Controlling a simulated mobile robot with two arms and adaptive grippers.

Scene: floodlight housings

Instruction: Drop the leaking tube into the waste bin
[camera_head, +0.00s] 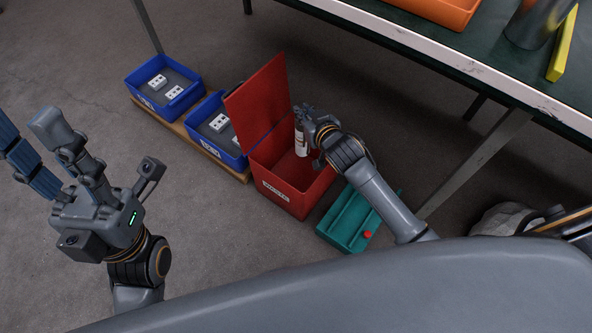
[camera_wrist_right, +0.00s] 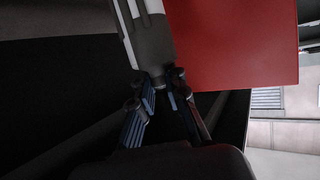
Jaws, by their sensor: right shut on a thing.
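The red waste bin (camera_head: 283,193) stands on the floor with its hinged lid (camera_head: 258,101) raised. A white label with lettering is on its front. My right gripper (camera_head: 303,117) is over the bin's opening and is shut on a white tube (camera_head: 301,140) with a dark band. The tube hangs roughly upright, at or just inside the opening. In the right wrist view the tube (camera_wrist_right: 150,35) is between the fingers (camera_wrist_right: 155,95), with a red panel (camera_wrist_right: 235,45) behind it. My left gripper (camera_head: 95,150) is open and empty at the left, away from the bin.
Two blue bins (camera_head: 165,100) with white sockets stand on a wooden board (camera_head: 190,137) left of the bin. A teal tray (camera_head: 345,220) with a red item lies to its right. A green-topped table (camera_head: 480,50) with an orange tray (camera_head: 435,10) is at upper right.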

